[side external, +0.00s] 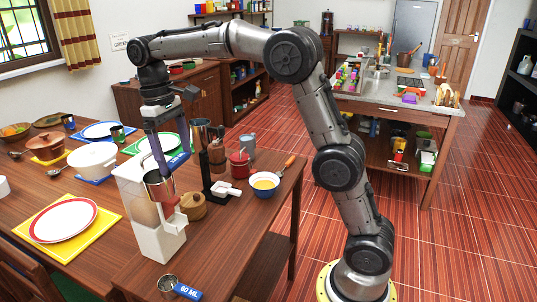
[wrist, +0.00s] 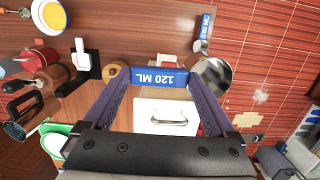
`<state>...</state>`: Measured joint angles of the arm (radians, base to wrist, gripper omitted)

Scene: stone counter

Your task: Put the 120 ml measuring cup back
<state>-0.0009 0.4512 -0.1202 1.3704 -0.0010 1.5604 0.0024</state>
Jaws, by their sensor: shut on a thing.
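The 120 ml measuring cup has a metal bowl (side external: 157,184) and a blue handle marked "120 ML" (wrist: 160,77). My gripper (wrist: 161,80) is shut across that blue handle, with one finger at each end of it. In the side view my gripper (side external: 170,150) holds the cup above the table, in front of a white dispenser-like box (side external: 160,240). The bowl also shows at the right in the wrist view (wrist: 214,76). The smaller cup with a blue "60 ML" handle (side external: 187,291) rests on the table near the front; its handle shows in the wrist view (wrist: 206,22).
A black stand (side external: 208,175) with a white piece (side external: 226,189) stands right of the box. Near it are a round wooden pot (side external: 193,207), a red mug (side external: 240,165) and a bowl of yellow food (side external: 264,185). Plates (side external: 63,220) fill the left side. Front table space is clearer.

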